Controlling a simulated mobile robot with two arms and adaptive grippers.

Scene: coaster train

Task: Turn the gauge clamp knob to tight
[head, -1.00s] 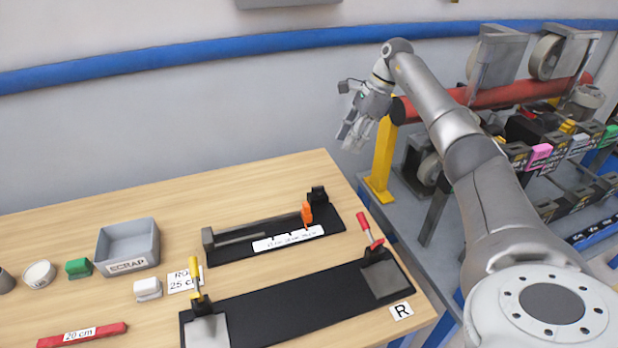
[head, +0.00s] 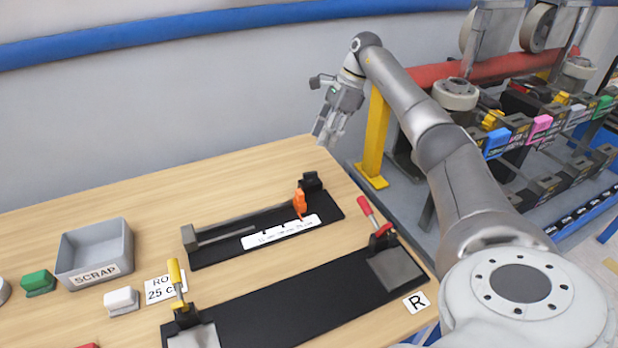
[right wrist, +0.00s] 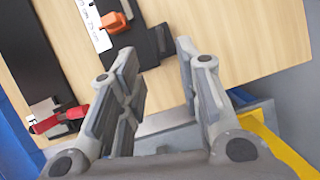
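The gauge (head: 262,228) is a black base with a grey rail and a white label strip, lying on the wooden table. Its orange clamp knob (head: 300,202) stands near its right end, beside a black block (head: 312,182). In the right wrist view the orange knob (right wrist: 113,22) shows at the top, left of the fingers. My right gripper (head: 328,138) is above and behind the table's far right corner, apart from the knob. Its fingers (right wrist: 160,75) are spread with nothing between them in the right wrist view. My left gripper is out of view.
A black fixture (head: 290,300) in front of the gauge carries a red-handled clamp (head: 368,208) and a yellow-handled clamp (head: 176,275). A grey scrap bin (head: 95,252), green block (head: 38,282) and white block (head: 121,300) stand left. A yellow post (head: 374,140) rises beyond the table's right edge.

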